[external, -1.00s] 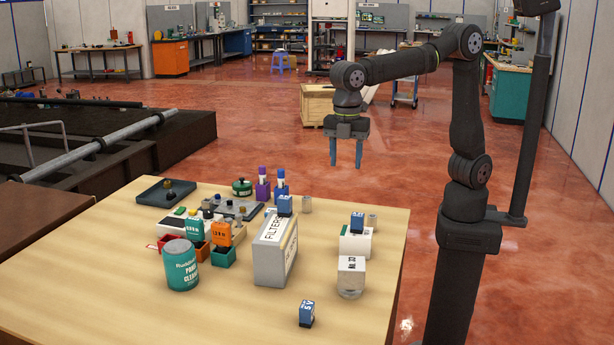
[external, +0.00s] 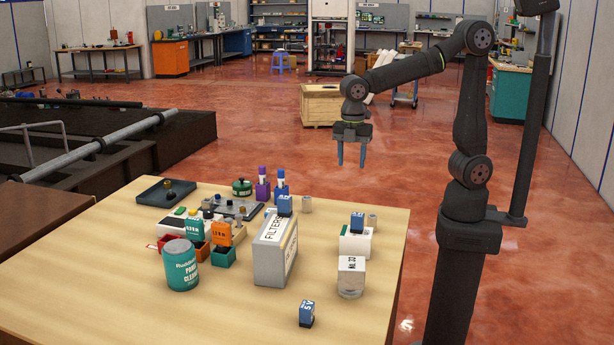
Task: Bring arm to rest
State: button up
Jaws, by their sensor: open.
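My gripper (external: 351,163) hangs in the air above the far right part of the wooden table (external: 200,325), pointing down. Its two fingers are apart with nothing between them. It is well clear of everything on the table. My arm is bent, with the upper link upright and the forearm reaching left from the column.
A grey FILTERS box (external: 268,262), a teal can (external: 181,266), a clear jar (external: 351,282), a white box (external: 355,243) and a small blue block (external: 306,313) stand on the table. A dark tray (external: 152,194) lies at the far left.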

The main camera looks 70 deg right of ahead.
jog(key=a+f, duration=0.2)
jog(key=a, duration=0.1)
jog(key=s+a+f, duration=0.1)
jog(key=a+f, duration=0.2)
jog(key=a, duration=0.1)
jog(key=a+f, duration=0.2)
jog(key=a, duration=0.2)
jog(key=shift+s+f, duration=0.2)
jog(key=shift+s, duration=0.05)
jog(key=shift+f, duration=0.4)
